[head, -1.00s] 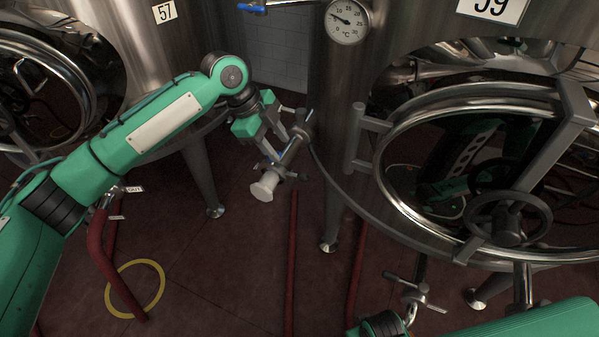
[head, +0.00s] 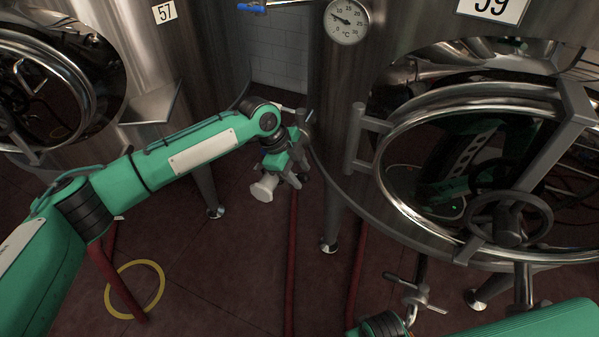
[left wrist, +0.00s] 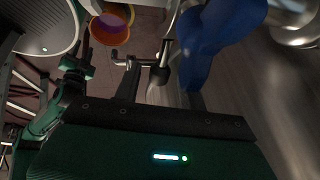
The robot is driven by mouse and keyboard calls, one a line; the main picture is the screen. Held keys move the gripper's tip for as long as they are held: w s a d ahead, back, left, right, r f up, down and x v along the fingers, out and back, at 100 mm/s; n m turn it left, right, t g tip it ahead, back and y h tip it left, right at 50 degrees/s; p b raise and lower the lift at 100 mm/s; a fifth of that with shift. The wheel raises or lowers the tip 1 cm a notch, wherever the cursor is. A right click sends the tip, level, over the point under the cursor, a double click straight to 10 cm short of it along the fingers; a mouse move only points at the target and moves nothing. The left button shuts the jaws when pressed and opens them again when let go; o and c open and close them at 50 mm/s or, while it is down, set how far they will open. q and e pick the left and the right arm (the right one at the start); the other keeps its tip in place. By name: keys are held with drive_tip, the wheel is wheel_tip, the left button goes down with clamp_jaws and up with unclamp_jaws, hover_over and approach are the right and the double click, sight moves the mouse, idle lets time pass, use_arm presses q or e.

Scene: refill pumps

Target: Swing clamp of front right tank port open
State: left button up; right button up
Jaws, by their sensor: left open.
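A tank outlet fitting ending in a pale round cap (head: 264,187) shows left of the nearest leg of tank 59 in the head view. My left gripper (head: 287,175) is open at this fitting and largely hides its metal body and clamp. In the left wrist view, a small metal T-shaped part (left wrist: 124,63) is near the open fingers (left wrist: 160,85); I cannot tell whether they touch it. A second fitting with a metal crossbar (head: 418,295) hangs below tank 59. The views do not label which port is front right. My right gripper is out of view.
Tank 59 (head: 338,130) fills the right, with a round hatch and handwheel (head: 508,218). Tank 57 (head: 180,70) is at left. Red hoses (head: 291,260) lie below. A blue object (left wrist: 215,35) is close in the left wrist view.

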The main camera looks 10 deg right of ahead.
use_arm(q)
drive_tip(key=shift+d+f, duration=0.15)
drive_tip(key=shift+f, duration=0.15)
clamp_jaws()
drive_tip(key=shift+r, duration=0.1)
